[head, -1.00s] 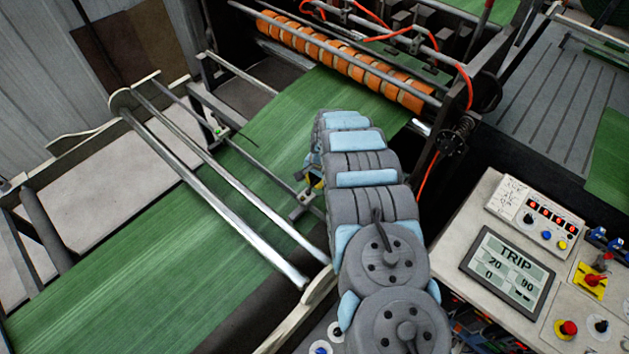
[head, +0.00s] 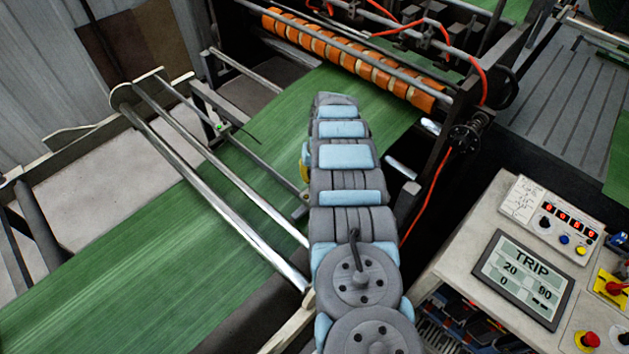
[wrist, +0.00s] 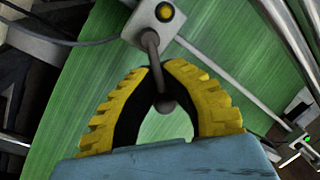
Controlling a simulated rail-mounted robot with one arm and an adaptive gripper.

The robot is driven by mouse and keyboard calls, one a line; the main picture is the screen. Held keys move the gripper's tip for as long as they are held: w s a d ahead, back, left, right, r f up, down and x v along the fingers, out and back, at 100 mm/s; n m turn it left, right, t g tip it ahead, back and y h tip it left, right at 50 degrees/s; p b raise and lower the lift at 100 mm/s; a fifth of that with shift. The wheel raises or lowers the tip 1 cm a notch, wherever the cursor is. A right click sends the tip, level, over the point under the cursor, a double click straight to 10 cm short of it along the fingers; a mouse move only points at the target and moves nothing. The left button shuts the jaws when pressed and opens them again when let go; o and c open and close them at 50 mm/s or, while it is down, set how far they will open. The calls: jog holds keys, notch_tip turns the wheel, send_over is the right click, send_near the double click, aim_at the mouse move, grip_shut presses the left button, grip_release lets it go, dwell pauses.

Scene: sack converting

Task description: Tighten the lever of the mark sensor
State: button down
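The mark sensor (wrist: 166,16) is a pale grey block with an orange-yellow round button, at the top of the wrist view above the green web. Its lever (wrist: 152,48) is a dark bent rod that runs down from the block and ends in a round knob. My gripper (wrist: 156,68) has yellow ribbed fingers with black inner pads. The fingertips are drawn in on both sides of the rod, and the knob sits between the fingers. In the head view my arm hides the sensor and most of the gripper; only a bit of yellow finger shows.
The green web (head: 120,262) runs under steel bars (head: 215,185) towards orange rollers (head: 350,60). A rail (wrist: 215,62) carries the sensor, and a cable runs off left. A control console (head: 470,225) with a TRIP screen (head: 523,277) stands at the right.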

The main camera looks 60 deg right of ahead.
jog(key=shift+w+a+f+n+g+y+b, duration=0.15)
jog(key=shift+w+a+n+b, duration=0.15)
jog(key=shift+n+b, duration=0.85)
jog(key=shift+w+a+r+n+g+y+b, duration=0.1)
jog(key=shift+w+a+n+g+b, duration=0.15)
jog(key=shift+n+b, duration=0.95)
jog(key=shift+w+a+f+n+g+y+b, duration=0.1)
jog(key=shift+w+a+n+y+b, duration=0.2)
jog(key=shift+n+b, duration=0.85)
jog(key=shift+s+a+n, duration=0.1)
jog(key=shift+n, duration=0.4)
jog(key=c, duration=1)
grip_release()
jog(key=shift+r, duration=0.2)
jog(key=shift+v, duration=5.95)
jog(key=shift+a+r+p, duration=0.1)
jog(key=shift+a+p, duration=0.1)
jog(key=shift+p, duration=0.1)
